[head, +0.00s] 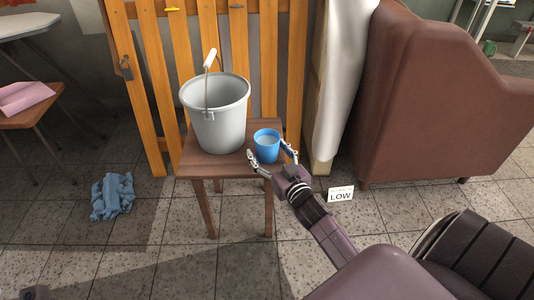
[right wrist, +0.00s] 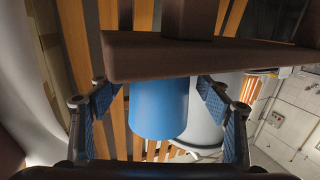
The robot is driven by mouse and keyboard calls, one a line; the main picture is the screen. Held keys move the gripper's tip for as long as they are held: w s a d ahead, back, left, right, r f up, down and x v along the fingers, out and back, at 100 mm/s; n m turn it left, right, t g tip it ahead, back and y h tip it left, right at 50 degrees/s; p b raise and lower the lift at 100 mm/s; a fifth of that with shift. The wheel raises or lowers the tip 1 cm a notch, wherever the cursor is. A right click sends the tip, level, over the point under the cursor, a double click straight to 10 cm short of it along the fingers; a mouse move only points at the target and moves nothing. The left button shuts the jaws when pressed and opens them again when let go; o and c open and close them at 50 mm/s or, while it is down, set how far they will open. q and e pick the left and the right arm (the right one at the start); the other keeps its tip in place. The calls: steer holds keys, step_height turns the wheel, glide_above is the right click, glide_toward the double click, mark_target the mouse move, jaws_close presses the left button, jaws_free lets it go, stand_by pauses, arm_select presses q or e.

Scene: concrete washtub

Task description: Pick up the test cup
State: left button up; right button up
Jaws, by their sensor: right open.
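The test cup is a blue cup (head: 267,147) with a pale inside, standing upright on the front right part of a small wooden stool (head: 215,166). My right gripper (head: 267,155) reaches in from the lower right, with one finger on each side of the cup. In the right wrist view, which shows the scene upside down, the cup (right wrist: 158,104) is between the two open fingers (right wrist: 155,92). Gaps show between the cup and both fingers there.
A grey bucket (head: 217,115) with a raised handle stands on the stool, close left of the cup. An orange slatted fence (head: 150,80) is behind. A brown armchair (head: 425,100) and a LOW sign (head: 341,194) are right. A blue cloth (head: 112,195) lies on the floor.

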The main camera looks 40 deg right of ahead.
steer(key=shift+w, duration=0.35)
steer(key=shift+c, duration=0.4)
steer(key=c, duration=1.3)
steer(key=shift+r, duration=0.1)
steer(key=shift+c, duration=0.3)
